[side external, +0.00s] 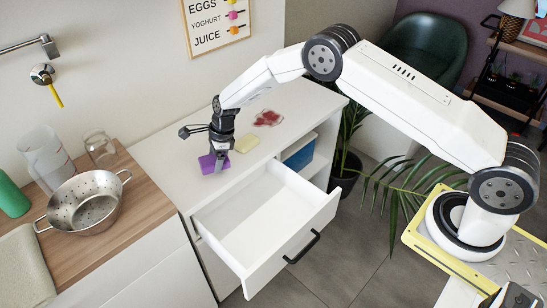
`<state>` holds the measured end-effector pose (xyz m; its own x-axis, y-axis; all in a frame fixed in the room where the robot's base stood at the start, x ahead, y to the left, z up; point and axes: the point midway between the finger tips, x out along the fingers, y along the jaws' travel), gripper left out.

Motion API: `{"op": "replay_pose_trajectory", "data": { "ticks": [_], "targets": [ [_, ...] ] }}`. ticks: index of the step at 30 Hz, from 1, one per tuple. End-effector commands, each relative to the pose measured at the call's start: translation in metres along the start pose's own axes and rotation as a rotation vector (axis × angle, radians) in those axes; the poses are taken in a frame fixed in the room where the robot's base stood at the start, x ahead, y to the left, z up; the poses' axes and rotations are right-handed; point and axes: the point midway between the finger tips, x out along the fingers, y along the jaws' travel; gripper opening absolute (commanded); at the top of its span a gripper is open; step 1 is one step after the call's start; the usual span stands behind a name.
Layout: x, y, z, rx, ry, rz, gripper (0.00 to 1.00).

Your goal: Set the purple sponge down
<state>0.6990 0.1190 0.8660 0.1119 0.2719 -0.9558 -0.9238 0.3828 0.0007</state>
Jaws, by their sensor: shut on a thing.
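The purple sponge (208,164) is at the left part of the white cabinet top (285,95), near its front edge. My gripper (221,158) points down and is shut on the sponge. The sponge is tilted a little. I cannot tell whether its lower edge touches the cabinet top. The fingers hide part of the sponge.
An open, empty drawer (262,220) juts out below. A colander (88,203) and glasses (101,150) stand on the wooden counter at left.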

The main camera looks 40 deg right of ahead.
Motion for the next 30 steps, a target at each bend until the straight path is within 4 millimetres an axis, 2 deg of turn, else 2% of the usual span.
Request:
{"op": "replay_pose_trajectory", "data": {
  "ticks": [8, 18, 30],
  "targets": [
    [0.005, -0.003, 0.000, 0.000, 0.000, 0.000, 0.26],
    [0.033, -0.003, -0.008, -0.001, -0.002, -0.001, 0.26],
    [0.036, -0.003, -0.009, -0.001, -0.002, -0.001, 0.26]
  ]
}}
